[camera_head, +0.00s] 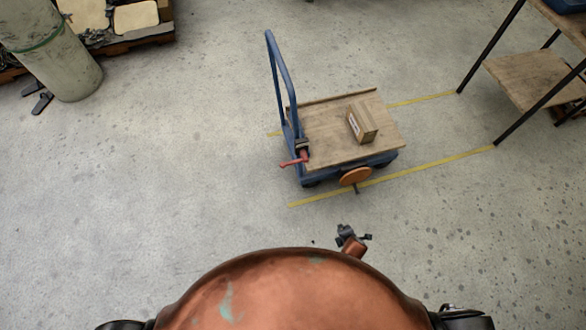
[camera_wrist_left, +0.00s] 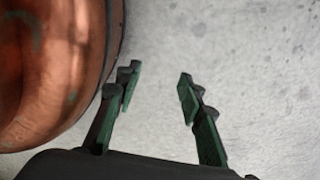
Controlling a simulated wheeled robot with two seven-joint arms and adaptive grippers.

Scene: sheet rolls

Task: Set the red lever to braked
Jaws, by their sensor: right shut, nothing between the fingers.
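The red lever (camera_head: 293,162) is on the near left corner of a blue cart (camera_head: 345,168), at the foot of its upright handle (camera_head: 283,72). It sticks out to the left, roughly level; its exact setting is too small to tell. My right gripper (camera_head: 351,237) is shut and empty, in front of the cart and well apart from the lever. My left gripper (camera_wrist_left: 158,78) is open and empty over bare floor in the left wrist view. It cannot be made out in the head view.
A cardboard box (camera_head: 362,124) stands on the cart's wooden deck (camera_head: 325,135). Yellow floor lines (camera_head: 430,166) run by the cart. A wooden table (camera_head: 530,75) is at right, a grey-green roll (camera_head: 50,50) and pallet (camera_head: 140,35) at far left. Floor left of the cart is clear.

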